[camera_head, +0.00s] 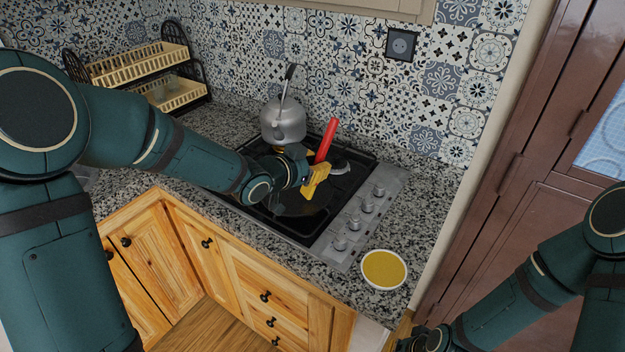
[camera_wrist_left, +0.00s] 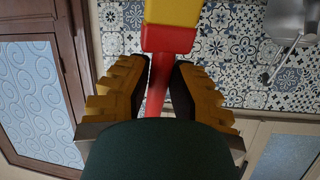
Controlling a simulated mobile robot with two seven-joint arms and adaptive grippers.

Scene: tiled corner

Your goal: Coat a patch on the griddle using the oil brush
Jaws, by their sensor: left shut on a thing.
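My left gripper (camera_head: 316,180) is shut on the oil brush, whose red handle (camera_head: 326,142) sticks up and tilts right above the stove. The left wrist view shows the red shaft (camera_wrist_left: 160,78) between the yellow-padded fingers (camera_wrist_left: 157,95), with a wider red collar and a yellow part (camera_wrist_left: 172,12) beyond. My right gripper (camera_head: 425,341) is at the bottom edge, mostly cut off.
A white bowl of yellow oil (camera_head: 384,269) stands on the granite counter, front right of the stove knobs (camera_head: 352,222). A grey kettle (camera_head: 283,121) stands at the stove's back. A dish rack (camera_head: 140,64) is at the far left.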

